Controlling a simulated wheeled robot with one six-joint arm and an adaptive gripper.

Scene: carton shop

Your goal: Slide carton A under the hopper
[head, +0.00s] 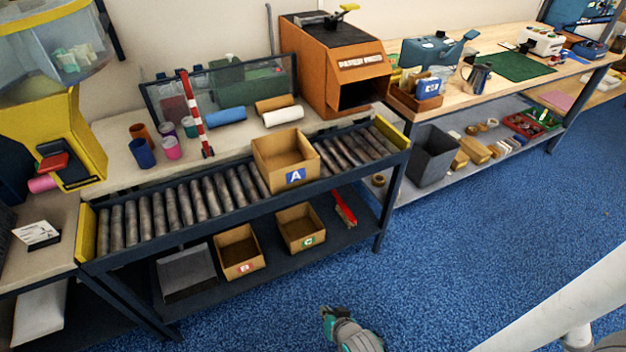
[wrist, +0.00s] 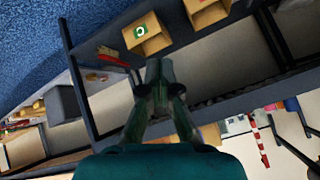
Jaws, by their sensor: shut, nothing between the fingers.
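Carton A (head: 283,152) is an open brown box with a blue A label. It stands upright on the roller conveyor (head: 180,208), right of its middle. The yellow hopper (head: 75,130), with a clear bin on top, stands at the left, by the conveyor's left end. My gripper (head: 327,313) is low in the head view, over the blue floor in front of the conveyor, well apart from carton A. In the wrist view its fingers (wrist: 158,76) are together with nothing held. I cannot make out carton A in the wrist view.
Cartons B (head: 238,252) and C (head: 300,227) sit on the shelf below the conveyor; C also shows in the wrist view (wrist: 147,36). A striped red-and-white post (head: 193,115) and cups stand behind the rollers. An orange machine (head: 335,65) stands behind carton A. Rollers left of carton A are clear.

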